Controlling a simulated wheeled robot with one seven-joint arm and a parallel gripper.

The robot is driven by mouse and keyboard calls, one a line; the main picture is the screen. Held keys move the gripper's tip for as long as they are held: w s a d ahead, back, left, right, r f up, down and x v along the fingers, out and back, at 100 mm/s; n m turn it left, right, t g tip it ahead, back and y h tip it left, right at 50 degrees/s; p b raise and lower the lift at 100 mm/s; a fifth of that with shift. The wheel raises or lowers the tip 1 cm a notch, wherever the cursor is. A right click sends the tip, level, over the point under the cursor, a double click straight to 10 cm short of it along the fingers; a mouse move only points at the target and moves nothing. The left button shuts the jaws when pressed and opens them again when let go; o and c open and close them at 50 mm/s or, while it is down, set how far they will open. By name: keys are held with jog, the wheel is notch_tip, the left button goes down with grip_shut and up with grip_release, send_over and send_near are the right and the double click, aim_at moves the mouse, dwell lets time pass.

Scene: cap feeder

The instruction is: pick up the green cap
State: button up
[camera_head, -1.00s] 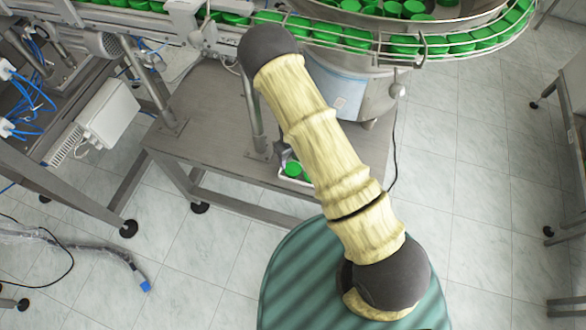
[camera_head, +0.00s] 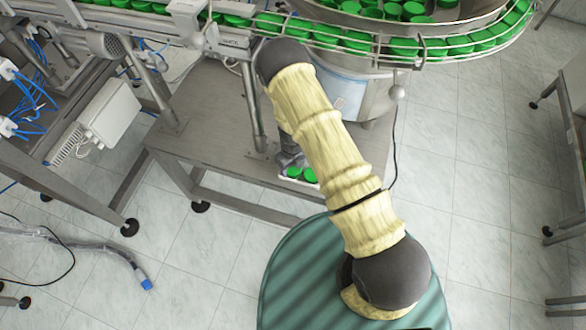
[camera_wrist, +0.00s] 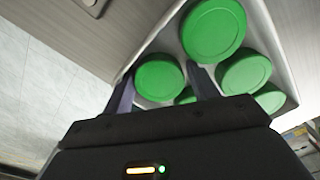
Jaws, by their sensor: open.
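Several green caps lie in a white tray (camera_wrist: 275,40), which also shows at the table's front edge in the head view (camera_head: 285,181). One green cap (camera_wrist: 159,79) is between my gripper's (camera_wrist: 160,72) two open fingers in the wrist view. The gripper is open; I cannot tell whether either finger touches that cap. A larger-looking green cap (camera_wrist: 212,30) and another cap (camera_wrist: 245,72) are right of it, and further caps are partly hidden by the right finger and gripper body. In the head view my gripper (camera_head: 291,160) is just above the tray, partly behind my arm.
The tray stands on a grey metal table (camera_head: 215,120). A metal post (camera_head: 252,105) rises left of my gripper. A round feeder bowl (camera_head: 400,25) and a railed conveyor (camera_head: 460,45) with green caps are at the back.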

jog(key=shift+s, duration=0.15)
jog(key=c, duration=0.6)
jog(key=shift+r, duration=0.2)
notch_tip(320, 180, up, 10)
jog(key=shift+f, duration=0.1)
dwell(0.6)
